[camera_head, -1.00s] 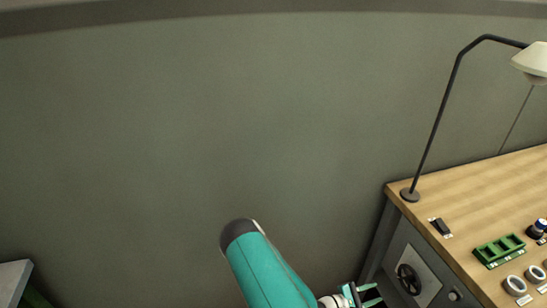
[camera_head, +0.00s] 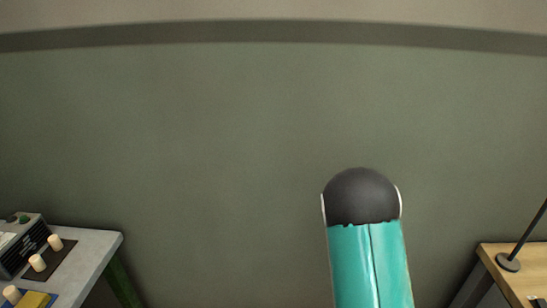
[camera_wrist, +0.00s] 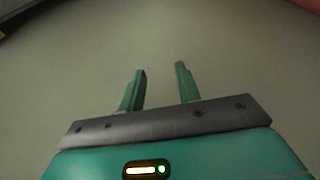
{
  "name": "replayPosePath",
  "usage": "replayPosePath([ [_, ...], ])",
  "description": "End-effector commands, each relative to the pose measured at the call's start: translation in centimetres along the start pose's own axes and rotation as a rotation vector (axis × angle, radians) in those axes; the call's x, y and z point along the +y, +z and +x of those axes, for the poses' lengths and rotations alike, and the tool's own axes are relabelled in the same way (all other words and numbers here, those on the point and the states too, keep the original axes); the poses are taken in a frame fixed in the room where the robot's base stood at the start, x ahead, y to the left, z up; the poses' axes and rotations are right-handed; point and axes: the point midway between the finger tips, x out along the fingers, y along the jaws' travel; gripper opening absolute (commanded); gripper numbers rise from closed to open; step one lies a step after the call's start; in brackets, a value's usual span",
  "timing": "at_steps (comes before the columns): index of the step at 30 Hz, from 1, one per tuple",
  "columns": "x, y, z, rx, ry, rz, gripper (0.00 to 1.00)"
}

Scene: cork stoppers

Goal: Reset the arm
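My gripper (camera_wrist: 160,70) shows in the wrist view with its two green fingers apart and nothing between them. My gripper is not visible in the head view.
A grey table (camera_head: 92,250) stands at the lower left, with several cork stoppers (camera_head: 38,263) and a grey device (camera_head: 22,245) on it. A wooden bench (camera_head: 518,284) with a lamp base (camera_head: 508,262) is at the lower right. Between them is a bare wall (camera_head: 200,150).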

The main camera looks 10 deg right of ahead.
Motion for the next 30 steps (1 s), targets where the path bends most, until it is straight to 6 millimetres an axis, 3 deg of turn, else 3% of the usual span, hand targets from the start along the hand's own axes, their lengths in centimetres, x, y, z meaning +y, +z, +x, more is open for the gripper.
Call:
replayPosePath([
  [1, 0.2, -1.8, -1.9, 0.052, -0.042, 0.043, 0.34],
  [6, 0.2, -6.0, -8.4, 0.186, -0.196, 0.156, 0.34],
  [14, 0.4, -9.1, -19.2, 0.315, -0.415, 0.261, 0.34],
  [22, 0.8, -8.0, -30.0, 0.353, -0.58, 0.304, 0.34],
  [30, 1.2, -3.1, -38.5, 0.308, -0.639, 0.324, 0.34],
])
